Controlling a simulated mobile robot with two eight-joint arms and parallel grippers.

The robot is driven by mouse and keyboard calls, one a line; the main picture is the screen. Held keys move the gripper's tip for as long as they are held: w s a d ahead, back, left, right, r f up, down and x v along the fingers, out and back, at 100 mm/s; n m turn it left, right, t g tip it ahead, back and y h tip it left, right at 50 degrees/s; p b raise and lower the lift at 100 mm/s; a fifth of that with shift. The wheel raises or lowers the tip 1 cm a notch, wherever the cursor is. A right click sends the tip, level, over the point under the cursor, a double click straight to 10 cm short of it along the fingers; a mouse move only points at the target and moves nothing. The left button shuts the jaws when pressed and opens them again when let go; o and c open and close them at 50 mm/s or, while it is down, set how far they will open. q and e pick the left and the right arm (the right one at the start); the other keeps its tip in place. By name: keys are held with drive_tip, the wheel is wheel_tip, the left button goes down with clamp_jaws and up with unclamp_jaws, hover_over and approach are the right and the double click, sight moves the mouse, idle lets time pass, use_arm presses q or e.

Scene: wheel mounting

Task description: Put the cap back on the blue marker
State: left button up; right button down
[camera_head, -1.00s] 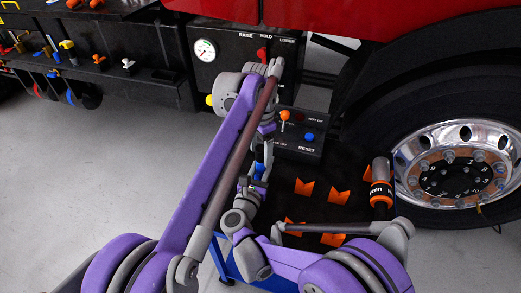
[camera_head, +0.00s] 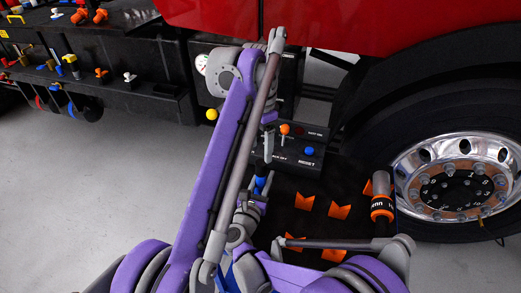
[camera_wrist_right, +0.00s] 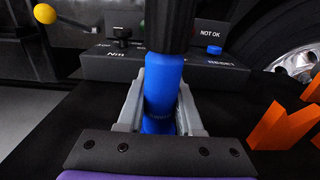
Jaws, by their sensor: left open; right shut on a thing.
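The blue marker (camera_wrist_right: 162,92) stands upright in the right wrist view, with a darker blue lower part between the jaws. A black cylindrical piece (camera_wrist_right: 170,22) sits directly on top of it; I cannot tell whether this is the cap. My right gripper (camera_wrist_right: 160,112) is shut on the blue part. In the head view the blue part (camera_head: 260,183) and the black piece above it are small and partly hidden by my arms. My left gripper (camera_head: 268,147) is open just above the black piece, its fingers pointing down and seemingly apart from it.
A control box (camera_head: 298,148) with an orange lever and a blue button stands just behind. Orange V-shaped holders (camera_head: 305,201) rise from the black surface.

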drive_tip(key=c, duration=0.5)
unclamp_jaws()
use_arm(q)
drive_tip(key=shift+s+r+p, duration=0.15)
drive_tip(key=shift+r+p, duration=0.35)
drive_tip(key=shift+r, duration=0.2)
use_arm(e)
drive_tip(key=v, duration=1)
drive_tip(key=shift+s+a+r, duration=0.1)
drive_tip(key=shift+s+a, duration=0.05)
drive_tip(key=shift+s, duration=0.25)
